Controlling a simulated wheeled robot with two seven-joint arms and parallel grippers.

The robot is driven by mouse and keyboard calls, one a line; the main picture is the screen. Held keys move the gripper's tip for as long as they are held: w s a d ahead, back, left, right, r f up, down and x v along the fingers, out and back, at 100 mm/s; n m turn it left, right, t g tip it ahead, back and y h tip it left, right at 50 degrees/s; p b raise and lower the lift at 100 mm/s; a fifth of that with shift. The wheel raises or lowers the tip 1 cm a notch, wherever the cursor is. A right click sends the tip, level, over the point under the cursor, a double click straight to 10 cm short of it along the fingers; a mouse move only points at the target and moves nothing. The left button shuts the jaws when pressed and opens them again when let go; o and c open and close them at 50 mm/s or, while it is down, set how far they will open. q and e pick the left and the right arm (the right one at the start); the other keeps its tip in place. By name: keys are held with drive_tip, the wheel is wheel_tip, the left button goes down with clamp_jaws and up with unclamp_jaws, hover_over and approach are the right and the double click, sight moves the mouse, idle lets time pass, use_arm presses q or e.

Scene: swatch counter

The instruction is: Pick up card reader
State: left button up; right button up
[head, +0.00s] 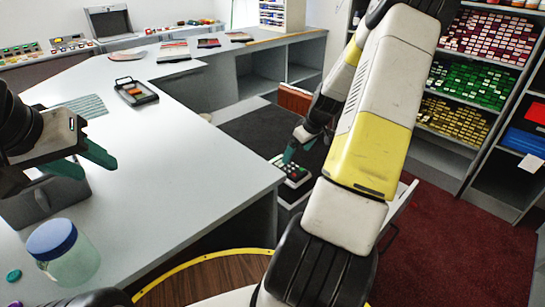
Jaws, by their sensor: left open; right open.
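The card reader (293,172) is a dark device with small coloured keys, low in the gap beyond the near counter's right edge. A pale surface shows just under it; what it rests on is unclear. My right gripper (291,156), with teal fingers, is directly above it at its upper left edge. The fingers are small and partly hidden, and I cannot tell whether they touch it. My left gripper (86,164) is open and empty over the left part of the white counter (200,150), far from the card reader.
A grey box (45,203) stands under my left gripper. A jar with a blue lid (65,256) is in front of it. A black tray (136,93) lies farther back. Shelves of coloured swatches (470,88) stand at right. The counter's middle is clear.

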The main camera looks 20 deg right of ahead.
sight(289, 166)
drive_tip(key=x, duration=0.8)
drive_tip(key=shift+a+f, duration=0.1)
drive_tip(key=c, duration=1.8)
